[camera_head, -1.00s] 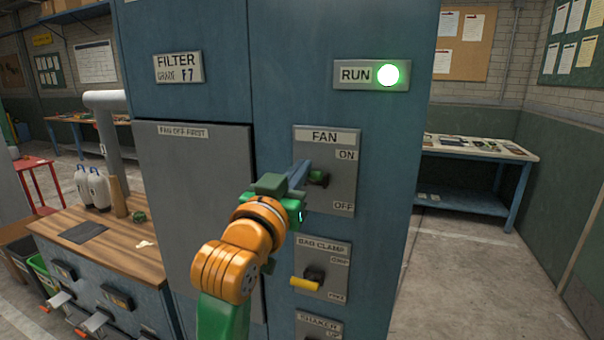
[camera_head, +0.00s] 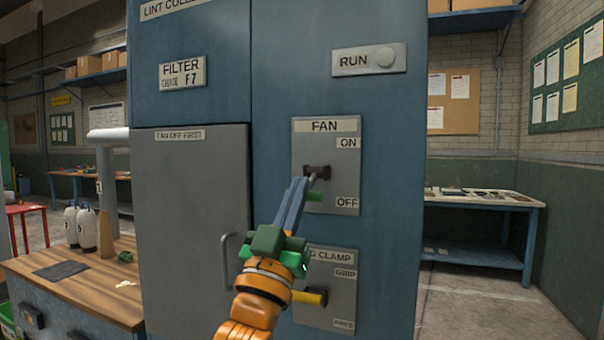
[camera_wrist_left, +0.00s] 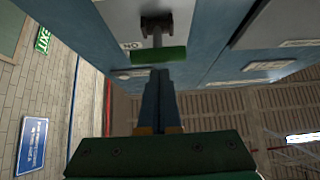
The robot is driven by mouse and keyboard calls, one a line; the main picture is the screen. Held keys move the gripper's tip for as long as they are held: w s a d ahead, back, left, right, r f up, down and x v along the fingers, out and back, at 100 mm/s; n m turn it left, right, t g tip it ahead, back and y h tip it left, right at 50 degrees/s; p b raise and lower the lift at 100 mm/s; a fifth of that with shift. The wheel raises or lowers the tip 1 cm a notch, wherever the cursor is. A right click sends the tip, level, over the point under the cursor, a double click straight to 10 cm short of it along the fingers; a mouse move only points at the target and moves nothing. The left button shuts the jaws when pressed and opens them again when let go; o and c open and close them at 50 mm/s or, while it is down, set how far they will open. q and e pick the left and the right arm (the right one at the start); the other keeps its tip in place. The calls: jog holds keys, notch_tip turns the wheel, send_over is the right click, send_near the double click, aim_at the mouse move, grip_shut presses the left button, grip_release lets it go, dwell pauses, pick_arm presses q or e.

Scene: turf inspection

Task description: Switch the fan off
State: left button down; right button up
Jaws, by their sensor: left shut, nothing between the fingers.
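The FAN switch plate (camera_head: 340,190) is on the blue cabinet, marked ON above and OFF below. Its lever has a dark pivot and a green handle (camera_head: 315,197), which is now low, on the OFF side. In the left wrist view the green handle (camera_wrist_left: 159,54) lies just beyond the fingertips. The RUN lamp (camera_head: 385,58) is grey and unlit. My left gripper (camera_head: 303,182) is shut and empty, its fingertips at the lever; I cannot tell whether they touch it. It also shows in the wrist view (camera_wrist_left: 158,74). My right gripper is out of view.
Below is the bag clamp plate (camera_head: 332,312) with a yellow-handled lever (camera_head: 312,297), close to my left wrist. A grey door (camera_head: 190,220) with a bar handle is to the left. A wooden bench (camera_head: 95,285) stands further left. Open floor lies at right.

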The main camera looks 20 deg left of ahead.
pick_arm(q)
jog(key=shift+w+f+t+b, duration=0.15)
jog(key=shift+f+t+b, duration=0.15)
jog(key=shift+f+b, duration=0.3)
jog(key=shift+w+f+t+b, duration=0.15)
jog(key=shift+f+t+b, duration=0.15)
jog(key=shift+f+b, duration=0.2)
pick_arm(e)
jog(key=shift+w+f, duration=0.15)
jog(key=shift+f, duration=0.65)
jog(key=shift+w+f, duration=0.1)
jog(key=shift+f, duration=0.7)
pick_arm(q)
jog(key=shift+r, duration=0.1)
